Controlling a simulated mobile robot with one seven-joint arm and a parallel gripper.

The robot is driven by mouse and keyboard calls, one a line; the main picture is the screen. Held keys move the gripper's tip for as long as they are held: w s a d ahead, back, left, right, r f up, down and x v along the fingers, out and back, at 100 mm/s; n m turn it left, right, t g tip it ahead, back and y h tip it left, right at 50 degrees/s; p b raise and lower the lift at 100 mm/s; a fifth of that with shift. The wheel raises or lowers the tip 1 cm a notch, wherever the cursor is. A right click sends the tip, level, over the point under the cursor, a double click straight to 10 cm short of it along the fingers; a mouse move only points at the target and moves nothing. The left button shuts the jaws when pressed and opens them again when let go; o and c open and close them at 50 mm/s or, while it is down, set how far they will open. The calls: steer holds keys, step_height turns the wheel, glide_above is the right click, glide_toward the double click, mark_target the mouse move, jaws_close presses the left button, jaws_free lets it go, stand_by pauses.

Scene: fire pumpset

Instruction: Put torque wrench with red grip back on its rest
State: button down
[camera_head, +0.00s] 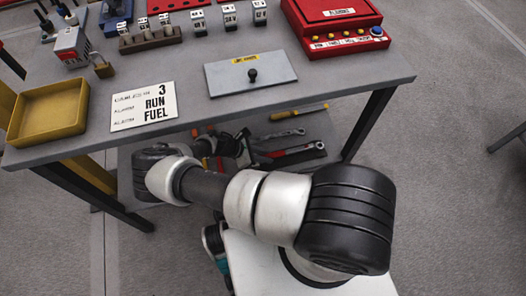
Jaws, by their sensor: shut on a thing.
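The torque wrench with red grip (290,154) shows under the tabletop, over the lower shelf. Its red and dark grip is at the left and its silver head points right. My arm reaches in under the tabletop from the right, bends at the left and turns back. My gripper (246,150) is small and dark beside the grip end of the wrench, shut on it as far as I can see. The fingers are partly hidden by my own arm. I cannot tell whether the wrench touches the shelf. I cannot make out its rest.
On the lower shelf, a silver spanner (284,134) and a yellow-handled tool (298,113) lie just behind the wrench. The tabletop (350,75) overhangs close above, with a dark leg (368,124) at the right. A yellow tray (48,112) and red box (335,25) stand on top.

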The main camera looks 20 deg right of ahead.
steer(key=shift+f, duration=0.7)
stand_by(0.5)
steer(key=c, duration=1.5)
jaws_free()
steer(key=shift+c, duration=0.2)
